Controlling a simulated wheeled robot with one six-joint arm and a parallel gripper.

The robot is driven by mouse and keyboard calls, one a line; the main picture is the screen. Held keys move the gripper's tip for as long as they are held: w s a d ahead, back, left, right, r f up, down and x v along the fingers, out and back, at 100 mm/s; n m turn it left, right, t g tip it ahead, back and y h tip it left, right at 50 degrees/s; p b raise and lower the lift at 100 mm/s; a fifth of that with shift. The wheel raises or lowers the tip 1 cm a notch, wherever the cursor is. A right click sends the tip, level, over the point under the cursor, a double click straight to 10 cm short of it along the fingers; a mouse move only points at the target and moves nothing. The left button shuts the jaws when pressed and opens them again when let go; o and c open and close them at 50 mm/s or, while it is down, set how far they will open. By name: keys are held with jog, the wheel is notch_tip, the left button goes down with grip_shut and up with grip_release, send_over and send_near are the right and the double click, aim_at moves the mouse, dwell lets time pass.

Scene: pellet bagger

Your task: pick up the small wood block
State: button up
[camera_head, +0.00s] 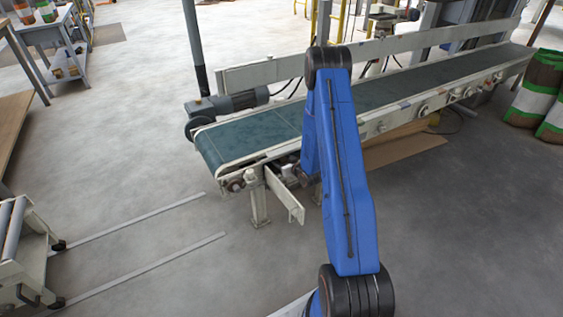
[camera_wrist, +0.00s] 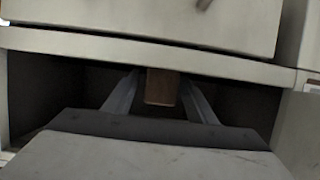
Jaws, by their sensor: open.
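The small wood block (camera_wrist: 162,88) is a brown piece in the wrist view, in a dark recess under a cream metal panel. Its top end meets or passes behind the panel's lower edge; I cannot tell which. My gripper (camera_wrist: 160,77) is open, with one grey finger on each side of the block. A dark gap shows at the left finger; the right finger is close to the block, and contact cannot be judged. In the head view the block cannot be made out, and my arm largely hides my gripper beside the conveyor.
A conveyor with a green belt (camera_head: 245,140) runs from the middle to the upper right. A cream metal plate (camera_head: 285,195) juts out at its near end. A roller cart (camera_head: 25,250) stands at lower left. Open concrete floor lies between them and at right.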

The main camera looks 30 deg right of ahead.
jog(key=shift+w, duration=0.1)
jog(key=shift+c, duration=0.7)
jog(key=c, duration=1)
